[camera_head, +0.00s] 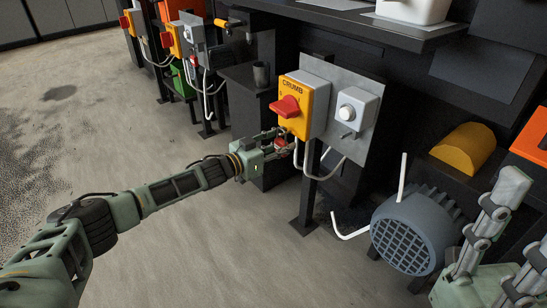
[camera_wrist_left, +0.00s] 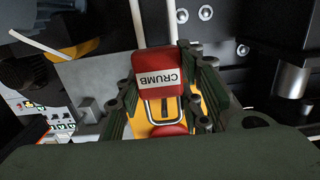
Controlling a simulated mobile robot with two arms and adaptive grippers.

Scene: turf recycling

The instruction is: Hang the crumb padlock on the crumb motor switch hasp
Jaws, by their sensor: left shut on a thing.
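The crumb motor switch is a yellow box (camera_head: 307,97) with the word CRUMB and a red handle (camera_head: 286,106), on a grey plate. My left gripper (camera_head: 284,144) is just below and left of the box, shut on the red padlock (camera_head: 281,142). In the left wrist view the padlock (camera_wrist_left: 163,70) shows its CRUMB label between the fingers, its metal shackle (camera_wrist_left: 163,108) in front of the red handle (camera_wrist_left: 168,131) and yellow box. I cannot tell whether the shackle touches the hasp, which I cannot make out. My right gripper (camera_head: 510,238) is open and appears empty at the lower right.
A grey box with a white knob (camera_head: 347,112) sits right of the switch, with white cables below. A grey motor (camera_head: 412,232) stands on the floor at right. More switch boxes (camera_head: 178,42) stand further back. The floor at left is clear.

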